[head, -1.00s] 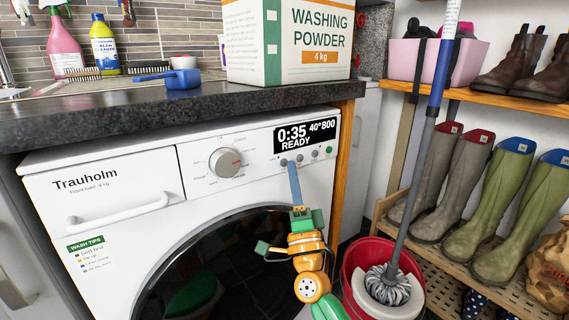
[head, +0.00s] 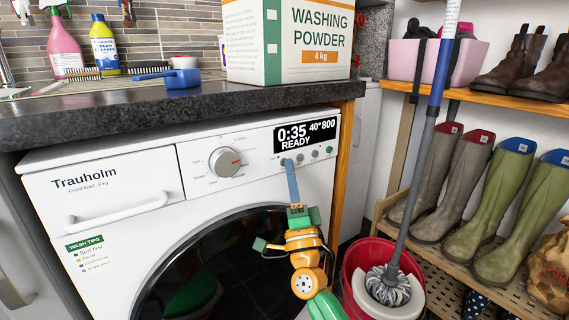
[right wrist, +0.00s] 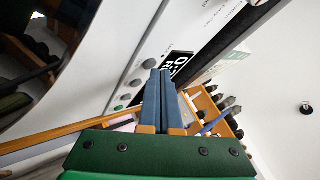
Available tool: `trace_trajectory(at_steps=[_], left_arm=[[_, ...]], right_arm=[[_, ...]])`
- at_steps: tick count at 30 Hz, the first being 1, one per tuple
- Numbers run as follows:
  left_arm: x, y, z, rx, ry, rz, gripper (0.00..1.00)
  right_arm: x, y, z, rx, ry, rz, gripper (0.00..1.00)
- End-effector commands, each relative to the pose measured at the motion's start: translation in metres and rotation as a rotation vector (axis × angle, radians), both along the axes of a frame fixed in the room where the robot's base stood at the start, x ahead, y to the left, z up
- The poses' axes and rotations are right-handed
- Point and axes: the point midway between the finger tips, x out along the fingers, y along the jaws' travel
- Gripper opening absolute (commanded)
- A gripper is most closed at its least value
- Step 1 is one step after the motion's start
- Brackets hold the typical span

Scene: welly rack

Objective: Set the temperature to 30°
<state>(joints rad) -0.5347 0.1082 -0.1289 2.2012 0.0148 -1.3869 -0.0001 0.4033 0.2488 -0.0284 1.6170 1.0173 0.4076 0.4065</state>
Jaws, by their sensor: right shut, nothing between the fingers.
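The white washing machine (head: 110,200) has a black display (head: 305,133) reading 0:35, READY, 40° and 800. Below the display is a row of small round buttons, among them a grey one (head: 315,153) and a green one (head: 330,149). My right gripper (head: 287,162) is shut and empty, its blue fingertips over the leftmost button and hiding it. I cannot tell if they touch it. In the right wrist view the shut fingers (right wrist: 160,75) point at the panel beside the buttons (right wrist: 136,82) and display (right wrist: 175,62). The programme dial (head: 226,162) is left of the display. My left gripper is not in view.
A dark worktop (head: 130,108) overhangs the machine, with a washing powder box (head: 300,40) and a blue scoop (head: 183,78) on it. A red bucket (head: 352,265) with a mop (head: 388,285) stands right of my arm, beside the boot rack (head: 440,270).

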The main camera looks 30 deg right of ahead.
Motion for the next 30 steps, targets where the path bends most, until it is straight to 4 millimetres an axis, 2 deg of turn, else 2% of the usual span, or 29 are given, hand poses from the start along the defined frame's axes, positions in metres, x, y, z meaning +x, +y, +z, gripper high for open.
trace_trajectory(at_steps=[22,30], left_arm=[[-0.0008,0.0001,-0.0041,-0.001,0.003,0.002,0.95],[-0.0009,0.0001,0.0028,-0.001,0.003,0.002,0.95]], right_arm=[[0.0066,0.0007,-0.0001,0.000,0.000,0.000,0.00],[-0.0003,0.0003,0.0012,-0.001,0.002,0.000,0.00]])
